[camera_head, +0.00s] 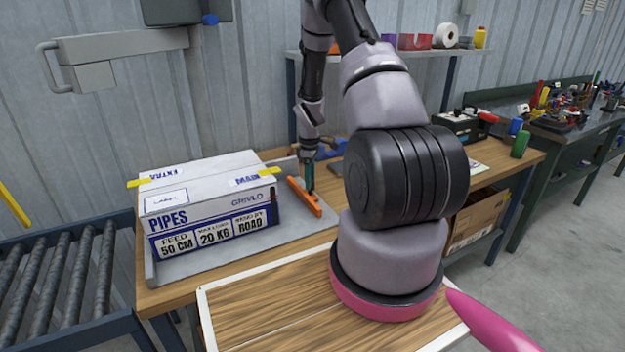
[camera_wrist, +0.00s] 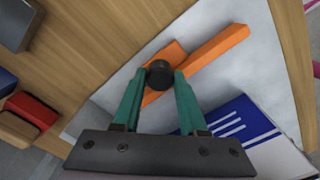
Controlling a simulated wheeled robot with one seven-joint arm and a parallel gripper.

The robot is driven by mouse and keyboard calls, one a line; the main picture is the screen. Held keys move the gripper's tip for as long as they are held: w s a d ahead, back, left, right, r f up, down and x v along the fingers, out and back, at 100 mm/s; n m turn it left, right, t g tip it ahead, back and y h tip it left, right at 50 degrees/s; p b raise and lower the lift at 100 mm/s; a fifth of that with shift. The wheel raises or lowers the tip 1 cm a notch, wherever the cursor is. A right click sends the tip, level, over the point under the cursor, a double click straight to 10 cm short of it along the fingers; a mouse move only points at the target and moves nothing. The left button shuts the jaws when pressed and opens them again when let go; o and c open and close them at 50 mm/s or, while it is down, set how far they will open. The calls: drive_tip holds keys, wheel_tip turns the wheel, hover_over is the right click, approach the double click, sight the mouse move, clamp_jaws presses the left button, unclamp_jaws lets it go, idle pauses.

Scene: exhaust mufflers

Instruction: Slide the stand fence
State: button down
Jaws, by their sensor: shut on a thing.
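The orange fence (camera_head: 304,198) is a bar on the grey stand (camera_head: 290,229), to the right of the pipes box. In the wrist view the fence (camera_wrist: 213,51) runs diagonally across the pale stand (camera_wrist: 262,72). A dark round knob (camera_wrist: 159,73) rises from it. My gripper (camera_head: 309,184) reaches down at the fence. In the wrist view its teal fingers (camera_wrist: 159,80) are closed on the knob from both sides. The white and blue pipes box (camera_head: 207,204) lies on the stand; a bare strip shows between it and the fence. Its corner (camera_wrist: 238,118) also shows in the wrist view.
The stand sits on a wooden workbench (camera_head: 518,157). A roller conveyor (camera_head: 52,290) is at the left. A blue clamp-like tool (camera_head: 328,150) lies behind the stand, and a shelf (camera_head: 425,53) stands at the back. The stand's surface right of the fence looks clear.

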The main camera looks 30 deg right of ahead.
drive_tip(key=a, duration=0.7)
drive_tip(key=shift+s, duration=0.1)
drive_tip(key=shift+c, duration=2.2)
unclamp_jaws()
drive_tip(key=shift+r, duration=0.1)
wheel_tip(320, 180, up, 11)
